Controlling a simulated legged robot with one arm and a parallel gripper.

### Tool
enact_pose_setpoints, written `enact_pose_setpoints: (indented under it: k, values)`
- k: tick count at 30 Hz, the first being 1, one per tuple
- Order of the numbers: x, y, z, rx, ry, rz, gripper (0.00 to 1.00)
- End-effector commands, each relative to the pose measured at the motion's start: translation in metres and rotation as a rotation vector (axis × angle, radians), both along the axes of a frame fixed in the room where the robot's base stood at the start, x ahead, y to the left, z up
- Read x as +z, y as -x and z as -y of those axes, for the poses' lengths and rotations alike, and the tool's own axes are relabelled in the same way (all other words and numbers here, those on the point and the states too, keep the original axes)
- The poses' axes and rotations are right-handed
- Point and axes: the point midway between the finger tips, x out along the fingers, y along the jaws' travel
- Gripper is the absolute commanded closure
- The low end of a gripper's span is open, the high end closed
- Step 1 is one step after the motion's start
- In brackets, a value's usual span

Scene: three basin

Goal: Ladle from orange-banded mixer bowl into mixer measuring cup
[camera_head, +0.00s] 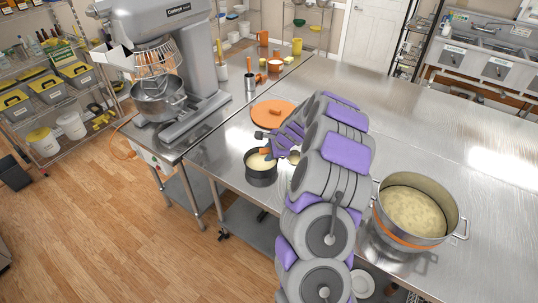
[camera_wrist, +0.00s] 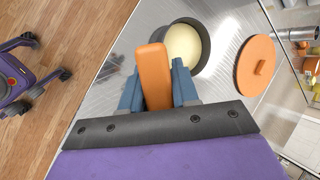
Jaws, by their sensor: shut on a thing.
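The large orange-banded metal bowl (camera_head: 400,237) stands at the right of the steel table, with a pale creamy mass inside. A smaller dark round pot (camera_head: 262,178) with pale contents sits near the table's left edge; it also shows in the wrist view (camera_wrist: 202,57). My gripper (camera_head: 266,141) is just beside and above this small pot, far from the orange-banded bowl. In the wrist view my gripper (camera_wrist: 156,86) is shut on an orange handle (camera_wrist: 153,68), which points towards the small pot. What the handle belongs to is hidden. I cannot clearly make out a measuring cup.
An orange round lid (camera_head: 268,116) lies behind the small pot. A big stand mixer (camera_head: 190,65) with a steel bowl (camera_head: 157,103) stands on the left table. A metal container (camera_head: 250,84) is behind. The table's far right part is clear.

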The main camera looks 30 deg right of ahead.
Motion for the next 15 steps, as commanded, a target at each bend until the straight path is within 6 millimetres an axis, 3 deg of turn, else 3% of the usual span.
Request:
enact_pose_setpoints:
  k: [15]
  values:
    - [-0.0031,0.0051,-0.0028,0.001,0.018,0.046,1.00]
